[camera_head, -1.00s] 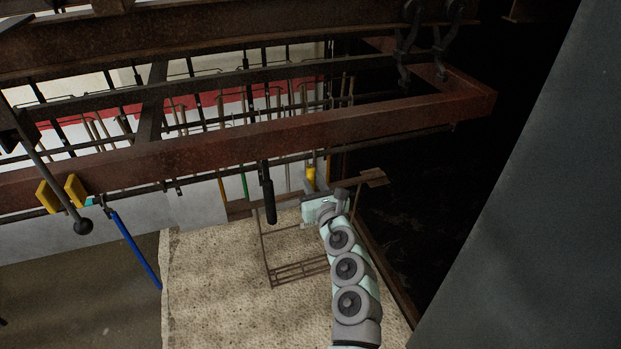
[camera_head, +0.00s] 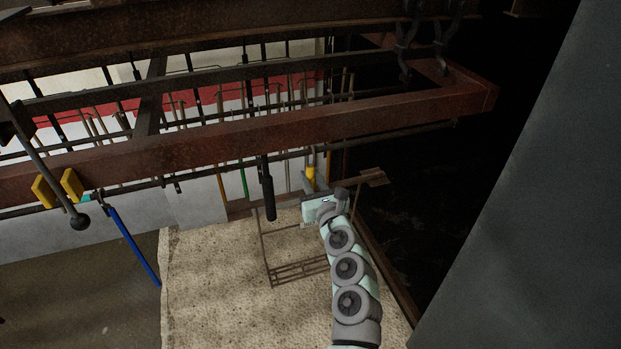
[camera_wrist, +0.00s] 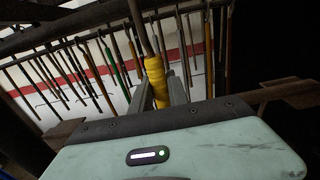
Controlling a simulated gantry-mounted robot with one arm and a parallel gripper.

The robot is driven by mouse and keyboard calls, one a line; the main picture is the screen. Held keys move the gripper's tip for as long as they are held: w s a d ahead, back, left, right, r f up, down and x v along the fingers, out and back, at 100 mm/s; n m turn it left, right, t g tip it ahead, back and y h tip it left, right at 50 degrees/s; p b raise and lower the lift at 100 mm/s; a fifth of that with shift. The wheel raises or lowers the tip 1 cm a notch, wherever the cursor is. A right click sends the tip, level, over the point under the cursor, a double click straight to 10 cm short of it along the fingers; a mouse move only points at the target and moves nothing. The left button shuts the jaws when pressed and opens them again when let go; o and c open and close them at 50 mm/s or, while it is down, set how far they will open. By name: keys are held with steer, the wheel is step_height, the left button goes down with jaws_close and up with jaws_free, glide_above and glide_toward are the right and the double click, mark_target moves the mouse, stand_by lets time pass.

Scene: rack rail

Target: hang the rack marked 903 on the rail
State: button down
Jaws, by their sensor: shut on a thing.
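My gripper (camera_head: 316,192) is in the right middle of the head view, below the rust-red beam. In the wrist view its fingers (camera_wrist: 158,92) are shut on a yellow wrapped grip (camera_wrist: 155,78), with a thin rod rising from it. The yellow grip also shows in the head view (camera_head: 311,175). A thin brown wire rack (camera_head: 300,270) with a grid at its bottom hangs beside and below my gripper, apparently joined to the grip. My arm hides part of it. No number is legible. A dark rail (camera_head: 225,166) runs along under the rust-red beam (camera_head: 230,140), above the rack.
A black handle (camera_head: 267,195) hangs from the rail just left of my gripper. Further left are yellow blocks (camera_head: 58,188), a ball-ended rod (camera_head: 79,221) and a blue bar (camera_head: 133,248). Many rods hang behind the beam. A grey panel (camera_head: 540,200) fills the right side.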

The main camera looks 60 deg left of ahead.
steer(key=shift+f, duration=0.15)
steer(key=c, duration=1.2)
jaws_free()
steer(key=d, duration=0.3)
steer(key=s+d+b, duration=0.1)
steer(key=d, duration=0.3)
steer(key=d+b, duration=0.1)
steer(key=d, duration=0.2)
steer(key=shift+s+d, duration=0.25)
steer(key=shift+d, duration=0.1)
